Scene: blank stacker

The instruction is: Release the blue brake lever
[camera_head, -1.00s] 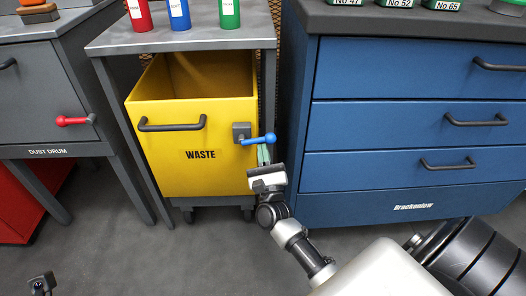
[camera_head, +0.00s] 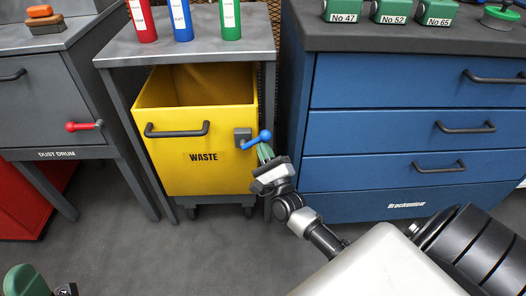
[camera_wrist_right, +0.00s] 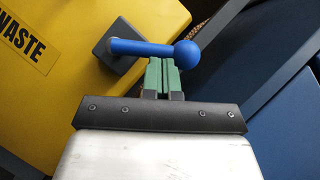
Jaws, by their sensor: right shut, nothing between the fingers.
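The blue brake lever (camera_head: 257,140) is on a grey mount at the right side of the yellow waste bin (camera_head: 210,176). Its ball end points right and slightly up in the head view. My right gripper (camera_head: 265,153) is just below the lever, its green fingers shut and empty. In the right wrist view, the lever (camera_wrist_right: 150,48) crosses just beyond the tips of the fingers (camera_wrist_right: 163,64), near the ball. I cannot tell whether they touch. My left gripper (camera_head: 40,285) shows partly at the bottom left; its jaw state is unclear.
The bin stands under a grey table (camera_head: 190,45) holding red, blue and green cylinders. A blue drawer cabinet (camera_head: 400,110) is close on the right. A grey dust drum cabinet (camera_head: 50,105) with a red lever (camera_head: 85,126) stands left.

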